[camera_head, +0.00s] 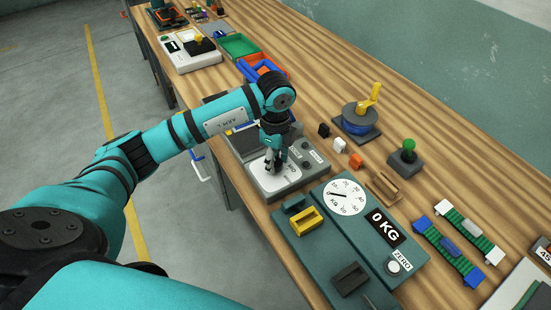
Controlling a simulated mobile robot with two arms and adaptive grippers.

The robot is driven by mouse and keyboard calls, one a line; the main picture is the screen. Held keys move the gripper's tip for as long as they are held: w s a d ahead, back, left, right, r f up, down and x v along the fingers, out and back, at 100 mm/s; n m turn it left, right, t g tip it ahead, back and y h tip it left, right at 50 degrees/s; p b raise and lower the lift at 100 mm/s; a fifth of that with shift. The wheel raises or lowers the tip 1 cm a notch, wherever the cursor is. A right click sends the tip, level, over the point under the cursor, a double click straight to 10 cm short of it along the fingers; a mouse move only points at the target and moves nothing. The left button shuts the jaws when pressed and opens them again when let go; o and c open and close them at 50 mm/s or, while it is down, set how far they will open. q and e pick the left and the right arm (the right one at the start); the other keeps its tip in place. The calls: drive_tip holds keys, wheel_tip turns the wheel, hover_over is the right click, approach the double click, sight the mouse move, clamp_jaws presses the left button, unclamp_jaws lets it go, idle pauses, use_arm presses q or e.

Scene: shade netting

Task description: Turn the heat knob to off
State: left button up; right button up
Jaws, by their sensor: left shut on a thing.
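A grey control unit (254,178) with a dark plate at its far end stands on the wooden bench, below my left arm. Its near panel has a light patch with small lettering and small round dark controls at its right side; the lettering is too small to read. My left gripper (273,168) points down at this panel and is shut on what looks like the heat knob. The fingers hide the knob, so I cannot tell its setting. My right gripper is not in view.
A green weighing scale (350,240) with a dial stands close in front of the unit.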

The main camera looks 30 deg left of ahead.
sight(276, 162)
use_arm(q)
drive_tip(key=shift+w+r, duration=0.1)
drive_tip(key=shift+r, duration=0.05)
drive_tip(key=o, duration=1.1)
drive_tip(key=shift+o, duration=0.2)
wheel_tip(276, 162, up, 12)
